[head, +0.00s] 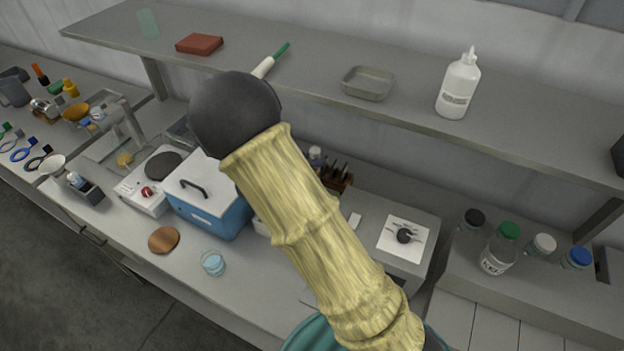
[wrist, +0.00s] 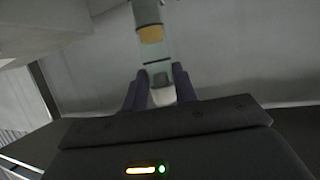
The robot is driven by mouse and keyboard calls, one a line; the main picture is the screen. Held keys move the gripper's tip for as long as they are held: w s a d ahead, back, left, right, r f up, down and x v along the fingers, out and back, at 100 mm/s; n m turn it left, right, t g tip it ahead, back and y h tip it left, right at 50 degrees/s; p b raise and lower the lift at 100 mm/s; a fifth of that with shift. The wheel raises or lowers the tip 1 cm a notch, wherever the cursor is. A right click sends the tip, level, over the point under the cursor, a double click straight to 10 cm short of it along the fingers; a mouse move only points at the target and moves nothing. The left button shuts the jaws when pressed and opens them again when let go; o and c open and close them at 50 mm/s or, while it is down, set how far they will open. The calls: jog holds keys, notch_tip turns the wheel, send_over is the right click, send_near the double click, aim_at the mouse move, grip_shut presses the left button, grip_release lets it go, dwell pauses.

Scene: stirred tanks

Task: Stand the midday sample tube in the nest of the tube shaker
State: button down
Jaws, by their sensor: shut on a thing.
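My gripper (wrist: 159,84) shows in the wrist view, its two dark fingers shut on a tube near its pale end. The sample tube (wrist: 154,56) is clear with a yellow-orange band and reaches away from the fingers toward the top edge, where it is cut off. I cannot read any label on it. In the head view my own arm hides the gripper and the tube.
A long shelf (head: 320,72) overhangs the bench, with a white wash bottle (head: 458,86) and a metal tray (head: 368,83). On the bench are a blue box with a white lid (head: 207,208), a beaker (head: 213,263) and a dark-holed rack (head: 337,178), partly hidden. Lidded jars stand right.

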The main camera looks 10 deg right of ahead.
jog(key=shift+f, duration=0.85)
jog(key=shift+f+p, duration=0.35)
jog(key=shift+f, duration=1.75)
jog(key=shift+f, duration=0.2)
jog(key=c, duration=1.1)
grip_release()
jog(key=shift+r, duration=0.1)
